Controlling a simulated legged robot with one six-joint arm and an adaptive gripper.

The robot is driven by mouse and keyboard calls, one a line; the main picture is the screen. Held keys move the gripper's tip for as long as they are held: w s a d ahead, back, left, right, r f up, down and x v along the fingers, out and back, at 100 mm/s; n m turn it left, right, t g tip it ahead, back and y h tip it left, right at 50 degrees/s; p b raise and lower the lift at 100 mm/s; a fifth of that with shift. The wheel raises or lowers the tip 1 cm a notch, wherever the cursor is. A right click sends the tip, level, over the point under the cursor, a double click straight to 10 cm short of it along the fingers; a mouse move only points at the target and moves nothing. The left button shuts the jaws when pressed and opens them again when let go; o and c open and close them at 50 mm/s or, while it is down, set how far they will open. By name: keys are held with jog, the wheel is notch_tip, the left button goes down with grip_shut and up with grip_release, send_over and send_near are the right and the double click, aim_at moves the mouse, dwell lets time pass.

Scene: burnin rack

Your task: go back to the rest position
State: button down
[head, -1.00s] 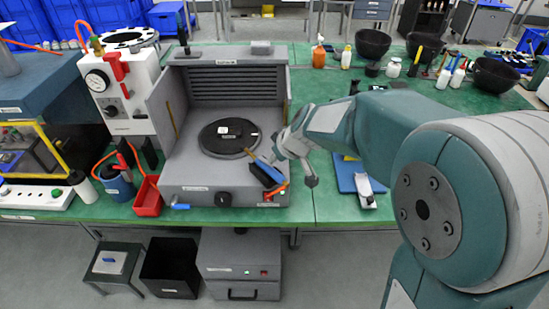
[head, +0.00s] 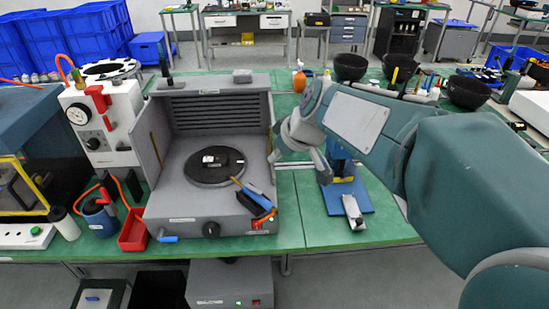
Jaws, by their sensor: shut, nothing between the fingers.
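My gripper (head: 301,160) is at the end of my teal and grey arm, just right of the grey burn-in fixture (head: 160,215). It is shut and holds nothing. It appears above the green bench, apart from the black round plate (head: 214,166) in the fixture. A blue and black tool with an orange part (head: 257,198) lies at the fixture's front right corner. My arm hides part of the bench behind it.
A blue stand (head: 347,190) with a pale metal piece (head: 353,212) is below and right of my gripper. A red bin (head: 134,230) and a white gauge box (head: 100,125) stand left. Black bowls (head: 350,66) and bottles are at the back.

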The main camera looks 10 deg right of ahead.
jog(key=s+d+f+m+h, duration=0.1)
jog(key=s+d+m, duration=0.3)
jog(key=s, duration=0.6)
jog(key=s+d+f+m+h, duration=0.2)
jog(key=s+d+m+h, duration=0.1)
jog(key=s, duration=0.8)
jog(key=shift+d+f+m, duration=0.15)
jog(key=shift+d+m, duration=0.35)
jog(key=shift+d, duration=0.7)
dwell(0.4)
